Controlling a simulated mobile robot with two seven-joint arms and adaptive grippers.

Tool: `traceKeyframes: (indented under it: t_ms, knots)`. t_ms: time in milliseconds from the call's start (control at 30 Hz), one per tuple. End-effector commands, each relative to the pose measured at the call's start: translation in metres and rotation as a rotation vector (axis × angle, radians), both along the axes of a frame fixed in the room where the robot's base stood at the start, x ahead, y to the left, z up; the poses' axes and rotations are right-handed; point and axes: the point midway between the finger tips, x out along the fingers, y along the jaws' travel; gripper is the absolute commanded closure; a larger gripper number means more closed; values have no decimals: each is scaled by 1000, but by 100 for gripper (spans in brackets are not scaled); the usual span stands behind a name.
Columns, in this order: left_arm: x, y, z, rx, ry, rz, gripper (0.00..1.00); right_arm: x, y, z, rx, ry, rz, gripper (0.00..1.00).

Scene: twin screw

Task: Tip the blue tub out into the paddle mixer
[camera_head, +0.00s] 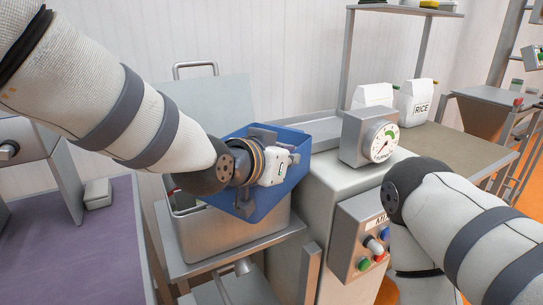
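The blue tub (292,185) is tilted above the right part of the open steel tank of the paddle mixer (232,232). My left gripper (262,170) is at the tub, in front of it, and appears shut on it; its fingertips are mostly hidden. The tub's contents cannot be made out. The mixer's lid (215,98) stands raised behind the tank, its handle at the top. My arm and the tub hide most of the tank's inside. My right arm comes in at the lower right, but its gripper is not in view.
A grey cabinet right of the tank carries a dial scale (383,140) and a control box (357,240) with coloured buttons. White RICE bags (418,103) stand on the counter behind. A purple-topped table (85,245) is at left.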

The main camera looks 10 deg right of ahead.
Motion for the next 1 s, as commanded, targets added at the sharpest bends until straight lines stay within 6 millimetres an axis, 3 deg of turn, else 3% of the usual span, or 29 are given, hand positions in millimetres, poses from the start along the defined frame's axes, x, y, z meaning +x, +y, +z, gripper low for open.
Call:
traceKeyframes:
  t_ms: [800, 1000]
  knots:
    - [13, 13, 64, -341, 307, 3, 100, 0, 0, 0, 0, -1, 0, 8]
    - [15, 15, 68, -379, 348, 2, 100, -2, 0, -2, 0, 8, 0, 8]
